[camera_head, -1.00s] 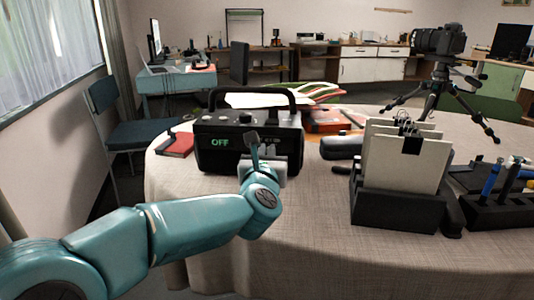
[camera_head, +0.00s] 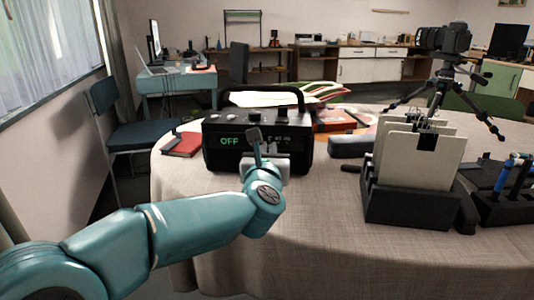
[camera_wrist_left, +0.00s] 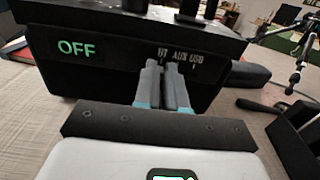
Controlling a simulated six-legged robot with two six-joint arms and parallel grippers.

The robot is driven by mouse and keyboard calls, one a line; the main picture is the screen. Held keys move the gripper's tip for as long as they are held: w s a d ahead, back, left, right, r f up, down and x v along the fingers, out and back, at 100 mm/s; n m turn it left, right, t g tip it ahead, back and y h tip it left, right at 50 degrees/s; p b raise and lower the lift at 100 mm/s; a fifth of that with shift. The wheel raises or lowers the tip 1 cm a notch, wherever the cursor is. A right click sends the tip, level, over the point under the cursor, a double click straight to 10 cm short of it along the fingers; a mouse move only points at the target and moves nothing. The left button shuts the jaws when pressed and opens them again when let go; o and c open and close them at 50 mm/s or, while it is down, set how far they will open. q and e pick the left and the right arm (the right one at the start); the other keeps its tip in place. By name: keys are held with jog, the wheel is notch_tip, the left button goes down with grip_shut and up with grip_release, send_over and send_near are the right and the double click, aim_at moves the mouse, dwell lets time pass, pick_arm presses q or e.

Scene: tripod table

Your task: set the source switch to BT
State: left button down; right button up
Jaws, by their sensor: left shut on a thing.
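A black radio (camera_head: 222,158) with a carry handle stands on the round table, its green display reading OFF. In the left wrist view the radio's front (camera_wrist_left: 115,75) shows the labels BT, AUX and USB to the right of the display. My left gripper (camera_head: 272,146) is at the right part of the radio's front. In the left wrist view its fingers (camera_wrist_left: 165,70) are close together just below the BT and AUX labels, shut on a small part there. The source switch is hidden by the fingers, so its position cannot be told. My right gripper is out of view.
A red book (camera_head: 183,145) lies left of the radio. A black file holder (camera_head: 408,205) with upright folders and a camera on a tripod (camera_head: 441,75) stand to the right. The cloth in front of the radio is clear apart from my arm.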

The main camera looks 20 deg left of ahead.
pick_arm(q)
jog(key=shift+a+r, duration=0.1)
jog(key=shift+a, duration=0.2)
jog(key=c, duration=1.2)
grip_release()
jog(key=shift+d, duration=0.2)
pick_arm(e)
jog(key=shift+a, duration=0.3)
pick_arm(q)
jog(key=p+v, duration=0.1)
jog(key=v, duration=1.5)
jog(key=shift+s, duration=0.2)
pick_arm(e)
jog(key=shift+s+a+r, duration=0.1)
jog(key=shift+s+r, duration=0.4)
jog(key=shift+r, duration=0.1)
pick_arm(q)
jog(key=shift+s, duration=0.1)
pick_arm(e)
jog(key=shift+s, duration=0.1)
